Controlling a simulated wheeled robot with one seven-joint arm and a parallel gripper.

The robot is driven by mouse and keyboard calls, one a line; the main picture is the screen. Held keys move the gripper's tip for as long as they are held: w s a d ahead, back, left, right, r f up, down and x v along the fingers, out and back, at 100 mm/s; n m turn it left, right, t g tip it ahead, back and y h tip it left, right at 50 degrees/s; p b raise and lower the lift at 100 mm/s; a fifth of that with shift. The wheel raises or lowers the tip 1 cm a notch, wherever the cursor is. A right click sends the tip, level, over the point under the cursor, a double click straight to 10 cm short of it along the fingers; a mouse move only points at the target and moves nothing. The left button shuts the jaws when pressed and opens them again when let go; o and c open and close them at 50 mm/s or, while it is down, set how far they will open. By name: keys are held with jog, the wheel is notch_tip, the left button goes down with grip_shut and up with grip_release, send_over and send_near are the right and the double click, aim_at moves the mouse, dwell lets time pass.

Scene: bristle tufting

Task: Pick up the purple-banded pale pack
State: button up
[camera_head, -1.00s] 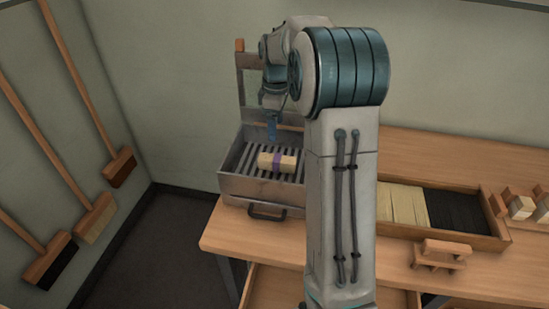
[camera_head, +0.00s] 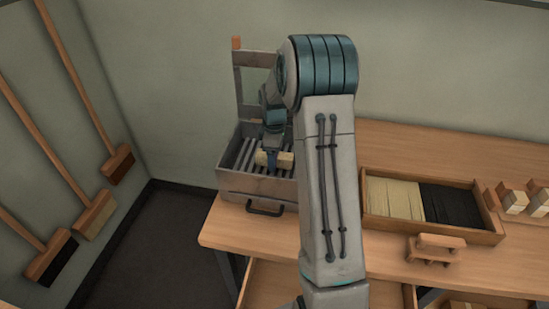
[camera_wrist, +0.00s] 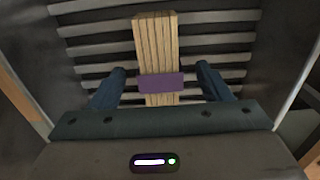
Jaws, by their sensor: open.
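The pale pack (camera_wrist: 154,40) with a purple band (camera_wrist: 160,83) lies on the slatted floor of a metal tray in the wrist view. My gripper (camera_wrist: 161,78) is open, with one blue finger on each side of the pack at the band. Gaps show between both fingers and the pack. In the head view the pack (camera_head: 286,160) is partly covered by my gripper (camera_head: 271,158), which is over its middle and hides the band. I cannot tell how far down the fingertips reach beside it.
The slatted metal tray (camera_head: 240,182) has raised walls and a front handle (camera_head: 264,208). To the right are a wooden box (camera_head: 440,233) of pale and black bristles, a wooden stand (camera_head: 436,248) and small blocks (camera_head: 515,200). Brooms (camera_head: 97,213) hang on the left wall.

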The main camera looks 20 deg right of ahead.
jog(key=shift+f, duration=0.35)
jog(key=c, duration=1.1)
jog(key=shift+r, duration=0.15)
